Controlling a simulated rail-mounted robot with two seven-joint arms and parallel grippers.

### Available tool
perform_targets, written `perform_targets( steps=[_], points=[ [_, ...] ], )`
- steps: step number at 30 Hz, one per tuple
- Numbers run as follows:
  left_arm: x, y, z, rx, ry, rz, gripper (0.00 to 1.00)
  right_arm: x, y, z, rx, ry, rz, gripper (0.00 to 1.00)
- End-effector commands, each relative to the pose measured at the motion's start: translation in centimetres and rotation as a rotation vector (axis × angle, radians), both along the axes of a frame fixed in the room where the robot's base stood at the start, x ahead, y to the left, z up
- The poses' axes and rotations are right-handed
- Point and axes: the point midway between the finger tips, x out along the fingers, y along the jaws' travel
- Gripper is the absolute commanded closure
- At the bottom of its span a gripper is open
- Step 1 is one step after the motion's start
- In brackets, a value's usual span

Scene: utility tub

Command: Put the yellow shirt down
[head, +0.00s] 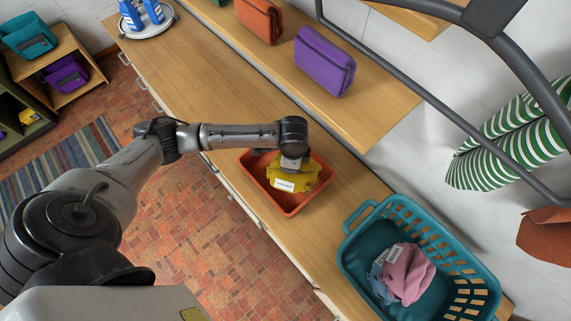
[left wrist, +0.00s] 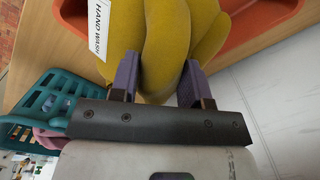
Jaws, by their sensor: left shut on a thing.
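The yellow shirt (head: 293,178) is a bunched cloth with a white label, in or just above the orange tub (head: 250,171) on the wooden counter. In the left wrist view the yellow shirt (left wrist: 164,30) fills the space between the fingers, and its label reads "HAND WASH". My left gripper (head: 290,162) is shut on the shirt, over the tub; its fingers also show in the left wrist view (left wrist: 160,82). The orange tub's rim (left wrist: 270,35) shows behind the shirt there. Whether the shirt touches the tub floor is hidden. My right gripper is not in view.
A teal basket (head: 365,215) holding pink and blue cloth stands at the right of the tub. A shelf above the counter carries a purple bag (head: 323,62) and an orange bag (head: 259,20). A round tray (head: 150,31) stands at the far end. The counter between is clear.

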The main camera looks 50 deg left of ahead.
Motion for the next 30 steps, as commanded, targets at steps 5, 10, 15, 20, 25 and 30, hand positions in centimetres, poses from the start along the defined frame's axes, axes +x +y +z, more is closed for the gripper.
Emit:
perform_targets(
  steps=[5,10,15,20,25,30],
  points=[
    [0.9,0.4,0.0,0.004,-0.006,-0.270,0.97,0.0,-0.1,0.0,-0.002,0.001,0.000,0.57],
    [1.1,0.4,0.0,0.006,-0.011,-0.441,0.97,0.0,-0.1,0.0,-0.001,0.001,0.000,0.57],
    [1.2,0.4,-1.0,0.007,-0.009,-0.517,0.97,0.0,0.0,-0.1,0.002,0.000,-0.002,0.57],
    [1.1,0.4,-3.7,0.007,-0.009,-0.531,0.97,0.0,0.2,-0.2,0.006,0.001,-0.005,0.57],
    [1.2,0.4,-5.7,0.008,-0.011,-0.531,0.97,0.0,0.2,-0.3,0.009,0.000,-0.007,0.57],
    [1.2,0.4,-6.5,0.008,-0.012,-0.530,0.97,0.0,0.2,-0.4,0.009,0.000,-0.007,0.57]
  ],
)
